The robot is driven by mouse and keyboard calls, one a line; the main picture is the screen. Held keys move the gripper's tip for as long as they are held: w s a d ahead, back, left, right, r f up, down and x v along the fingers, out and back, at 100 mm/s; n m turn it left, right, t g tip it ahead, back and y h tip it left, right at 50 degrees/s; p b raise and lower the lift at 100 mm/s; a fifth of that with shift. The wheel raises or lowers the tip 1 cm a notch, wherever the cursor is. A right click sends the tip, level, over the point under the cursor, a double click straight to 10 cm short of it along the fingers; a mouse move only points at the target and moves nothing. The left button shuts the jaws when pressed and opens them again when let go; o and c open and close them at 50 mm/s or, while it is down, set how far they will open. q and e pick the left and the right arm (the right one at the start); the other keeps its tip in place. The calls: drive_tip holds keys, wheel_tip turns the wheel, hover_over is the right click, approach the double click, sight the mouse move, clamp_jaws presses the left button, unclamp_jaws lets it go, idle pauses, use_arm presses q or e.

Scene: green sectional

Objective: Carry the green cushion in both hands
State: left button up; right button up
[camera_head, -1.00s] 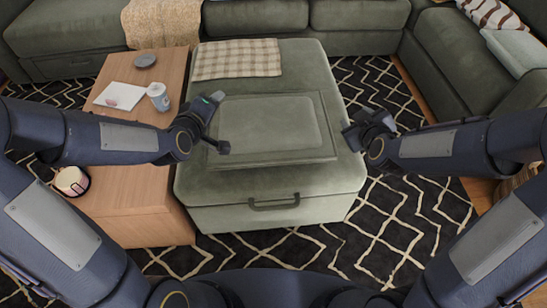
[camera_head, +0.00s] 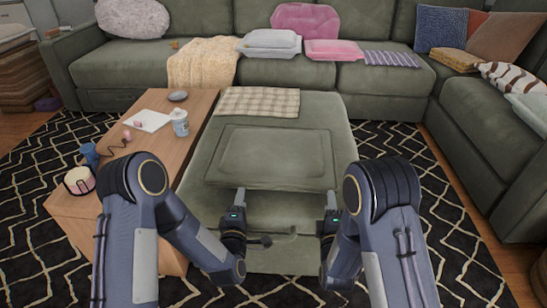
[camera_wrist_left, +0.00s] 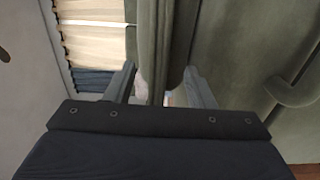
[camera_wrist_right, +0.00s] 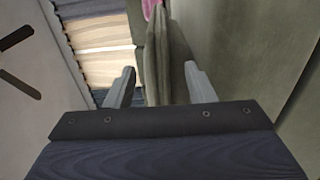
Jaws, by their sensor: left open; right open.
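The green cushion (camera_head: 275,152) is a flat square pad with piped edges, lying on the green ottoman (camera_head: 215,205). My left gripper (camera_head: 240,195) and my right gripper (camera_head: 331,198) are at its near edge, side by side and apart. In the left wrist view, my open left fingers (camera_wrist_left: 163,85) stand on either side of the cushion's edge (camera_wrist_left: 160,45). In the right wrist view, my open right fingers (camera_wrist_right: 163,85) also straddle the edge (camera_wrist_right: 168,50). Neither gripper is closed on it. I cannot tell if the fingers touch it.
A plaid cloth (camera_head: 258,101) lies on the ottoman behind the cushion. A wooden table (camera_head: 190,118) with a cup (camera_head: 180,122) and small items stands close on the left. The green sofa (camera_head: 390,82) runs behind and right. Patterned rug (camera_head: 400,140) is clear on the right.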

sight(245, 185)
use_arm(q)
drive_tip(key=w, duration=0.7)
drive_tip(key=shift+w, duration=0.3)
use_arm(e)
drive_tip(key=w, duration=0.7)
drive_tip(key=shift+w, duration=0.3)
use_arm(q)
clamp_jaws()
use_arm(e)
clamp_jaws()
